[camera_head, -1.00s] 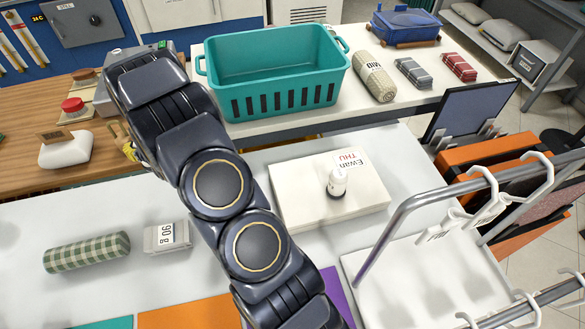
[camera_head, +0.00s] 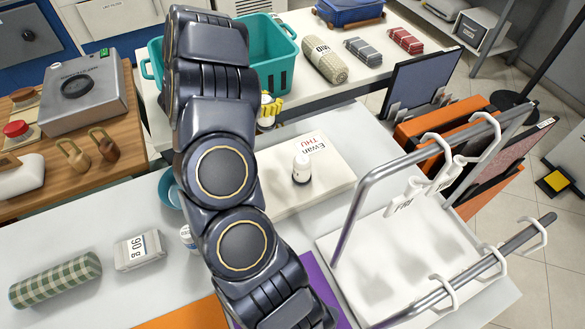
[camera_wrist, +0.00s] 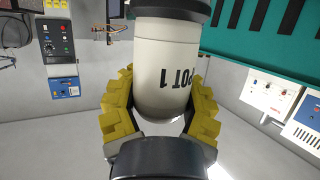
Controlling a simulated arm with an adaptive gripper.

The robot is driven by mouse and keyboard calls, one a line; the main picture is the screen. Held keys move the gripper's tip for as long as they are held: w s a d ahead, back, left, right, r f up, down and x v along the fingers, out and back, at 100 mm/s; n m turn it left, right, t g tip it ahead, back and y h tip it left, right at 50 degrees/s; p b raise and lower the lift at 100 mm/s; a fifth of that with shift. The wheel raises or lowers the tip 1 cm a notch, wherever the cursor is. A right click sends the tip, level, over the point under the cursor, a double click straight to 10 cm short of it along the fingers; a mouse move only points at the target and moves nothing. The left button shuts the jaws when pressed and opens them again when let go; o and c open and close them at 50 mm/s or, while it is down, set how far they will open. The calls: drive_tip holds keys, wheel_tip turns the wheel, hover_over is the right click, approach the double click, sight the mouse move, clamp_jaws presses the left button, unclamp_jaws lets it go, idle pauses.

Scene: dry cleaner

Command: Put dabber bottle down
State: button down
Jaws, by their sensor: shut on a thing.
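My gripper (camera_head: 268,112), with yellow fingers, is partly hidden behind my arm in the head view. It shows close up in the wrist view (camera_wrist: 160,112), shut around the dabber bottle (camera_wrist: 166,62). The bottle is off-white with a dark end, and its label reads "POT 1" in the part that shows. In the head view only a little of the held bottle shows. The gripper appears above the far side of the white table (camera_head: 385,165), behind the white box (camera_head: 330,185) marked "Ewan THU". Another white bottle (camera_head: 301,170) with a dark base stands upright on that box.
A teal basket (camera_head: 268,60) stands on the back counter. My arm partly hides a teal bowl (camera_head: 168,190) and a small white container (camera_head: 187,238). A metal rack (camera_head: 375,180) with white hooks stands at right. A checked roll (camera_head: 55,280) lies at left.

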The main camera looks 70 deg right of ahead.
drive_tip(key=s+a+f+m+g+y, duration=0.1)
drive_tip(key=s+a+m+g, duration=0.15)
drive_tip(key=s, duration=0.25)
hover_over(291, 156)
drive_tip(key=shift+f, duration=4.05)
drive_tip(key=shift+f, duration=0.1)
drive_tip(key=c, duration=0.6)
unclamp_jaws()
drive_tip(key=shift+w+a+r, duration=0.15)
drive_tip(key=shift+r, duration=0.05)
drive_tip(key=v, duration=1.1)
drive_tip(key=shift+w+a+r, duration=0.2)
drive_tip(key=shift+w, duration=0.15)
